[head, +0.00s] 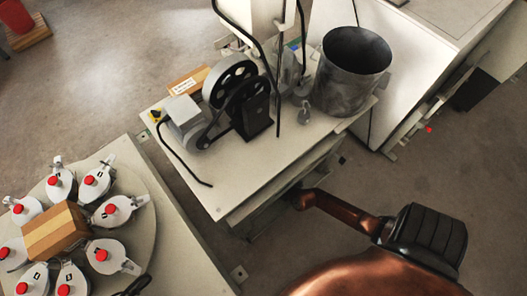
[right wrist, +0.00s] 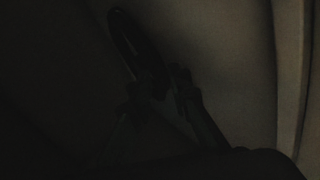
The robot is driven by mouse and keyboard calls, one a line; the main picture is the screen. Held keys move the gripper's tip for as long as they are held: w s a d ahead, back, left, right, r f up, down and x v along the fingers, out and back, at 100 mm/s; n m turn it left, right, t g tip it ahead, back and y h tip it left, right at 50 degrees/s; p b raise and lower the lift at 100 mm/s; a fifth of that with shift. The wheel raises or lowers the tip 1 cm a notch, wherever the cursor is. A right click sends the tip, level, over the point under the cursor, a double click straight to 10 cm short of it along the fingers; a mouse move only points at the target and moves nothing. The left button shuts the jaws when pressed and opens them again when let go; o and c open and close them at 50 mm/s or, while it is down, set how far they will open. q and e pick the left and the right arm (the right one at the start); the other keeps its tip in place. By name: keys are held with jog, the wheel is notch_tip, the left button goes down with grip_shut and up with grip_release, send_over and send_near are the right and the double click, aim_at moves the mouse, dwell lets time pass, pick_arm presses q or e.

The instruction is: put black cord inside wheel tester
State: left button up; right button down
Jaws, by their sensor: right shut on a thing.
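The machine with black spoked wheels (head: 232,88), which looks like the wheel tester, stands on the pale bench beside its grey motor (head: 185,122). A black cord (head: 180,160) runs from near the motor across the bench top and ends near the front edge. The right wrist view is very dark. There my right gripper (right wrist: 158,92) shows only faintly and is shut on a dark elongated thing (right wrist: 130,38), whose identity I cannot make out. No gripper can be made out clearly in the head view, and my left gripper is not seen.
A grey metal bucket (head: 352,72) stands at the bench's right. A round turntable (head: 142,180) at lower left carries white containers with red knobs and a wooden block (head: 52,233). Bare bench top (head: 240,180) lies in front of the wheels.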

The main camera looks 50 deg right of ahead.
jog(key=shift+f, duration=0.4)
jog(key=shift+r, duration=0.15)
jog(key=shift+w, duration=0.1)
jog(key=shift+f, duration=0.2)
jog(key=shift+f, duration=0.35)
jog(key=c, duration=2.1)
grip_release()
jog(key=shift+f, duration=0.2)
jog(key=shift+r, duration=0.1)
